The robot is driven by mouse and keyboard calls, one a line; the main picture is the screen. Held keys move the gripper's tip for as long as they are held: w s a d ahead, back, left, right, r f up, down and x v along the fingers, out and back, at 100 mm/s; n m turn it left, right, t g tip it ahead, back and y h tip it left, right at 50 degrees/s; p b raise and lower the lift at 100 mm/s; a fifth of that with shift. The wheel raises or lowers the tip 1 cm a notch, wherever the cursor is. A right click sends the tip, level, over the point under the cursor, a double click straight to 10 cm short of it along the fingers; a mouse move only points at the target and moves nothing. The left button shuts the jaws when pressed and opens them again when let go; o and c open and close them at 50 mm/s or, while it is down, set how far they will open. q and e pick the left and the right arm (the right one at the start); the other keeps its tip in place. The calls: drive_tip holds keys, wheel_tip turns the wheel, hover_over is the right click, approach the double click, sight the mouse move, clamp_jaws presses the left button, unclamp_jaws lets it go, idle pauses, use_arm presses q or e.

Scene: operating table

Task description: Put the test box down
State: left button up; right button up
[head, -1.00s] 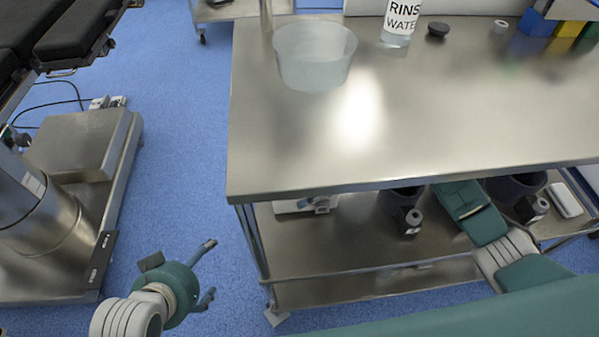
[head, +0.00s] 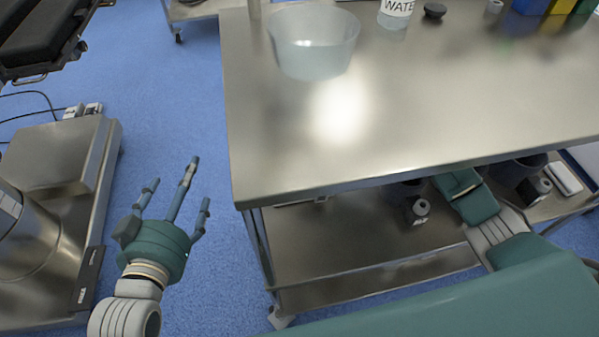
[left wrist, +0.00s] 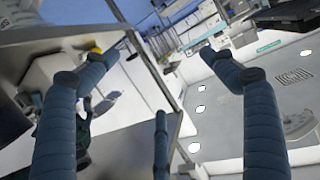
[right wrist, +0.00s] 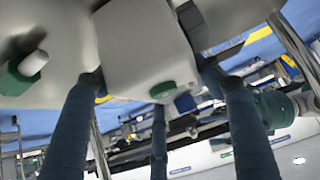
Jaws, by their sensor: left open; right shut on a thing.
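A pale white box with a green round part (right wrist: 148,50), which I take for the test box, fills the upper middle of the right wrist view. My right gripper (right wrist: 155,85) is shut on it, with fingers on both sides. In the head view my right arm reaches below the steel table's top, and the tabletop hides that gripper and the box. My left gripper (head: 180,190) is open and empty, left of the table over the blue floor, fingers pointing up in the picture. Its spread fingers also show in the left wrist view (left wrist: 155,85).
The steel table (head: 400,110) has a wide clear top. A clear bowl (head: 313,45), a rinse water bottle (head: 395,12) and a dark cap (head: 434,11) stand at its back. Its lower shelf (head: 350,235) holds dark containers (head: 408,205). A metal base (head: 60,160) stands at left.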

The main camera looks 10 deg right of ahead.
drive_tip(key=shift+f, duration=0.1)
drive_tip(key=o, duration=1.5)
drive_tip(key=shift+c, duration=0.2)
use_arm(q)
drive_tip(key=shift+r, duration=0.1)
use_arm(e)
drive_tip(key=shift+d+r, duration=0.1)
drive_tip(key=shift+r, duration=0.1)
drive_tip(key=p+v, duration=0.1)
drive_tip(key=v, duration=0.2)
drive_tip(key=shift+d, duration=0.35)
use_arm(q)
drive_tip(key=s+a+f+g+y+p, duration=0.1)
drive_tip(key=s+a+f+g, duration=0.2)
drive_tip(key=f, duration=0.7)
drive_tip(key=s+g, duration=0.2)
drive_tip(key=s, duration=0.2)
drive_tip(key=shift+f+g+y, duration=0.15)
drive_tip(key=shift+g+y, duration=0.25)
use_arm(e)
drive_tip(key=d, duration=1.1)
drive_tip(key=shift+f, duration=0.1)
